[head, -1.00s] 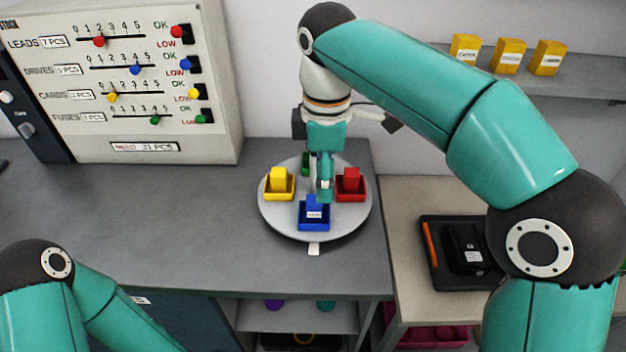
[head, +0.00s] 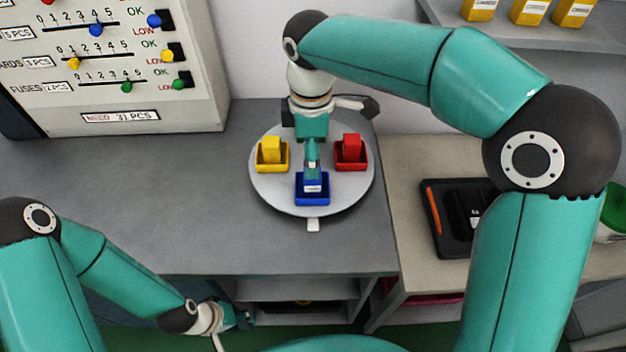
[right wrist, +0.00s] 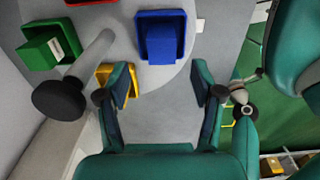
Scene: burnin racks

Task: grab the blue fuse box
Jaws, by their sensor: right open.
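The blue fuse box (head: 313,185) sits in a blue tray (head: 313,200) at the near side of a round grey turntable (head: 275,198). In the right wrist view the blue box (right wrist: 162,42) lies ahead of the fingertips, not between them. My right gripper (right wrist: 162,82) is open and empty. In the head view the right gripper (head: 313,160) hangs over the turntable, just behind the blue box; whether it touches is not clear. My left gripper (head: 240,318) is low at the front of the bench, small in view, and its jaws cannot be made out.
A yellow box (head: 271,150) and a red box (head: 350,148) stand in trays on the turntable. A green box (right wrist: 42,48) and a dark-knobbed post (right wrist: 62,100) show in the right wrist view. A panel with sliders (head: 120,70) stands at the back left. The bench's left part is clear.

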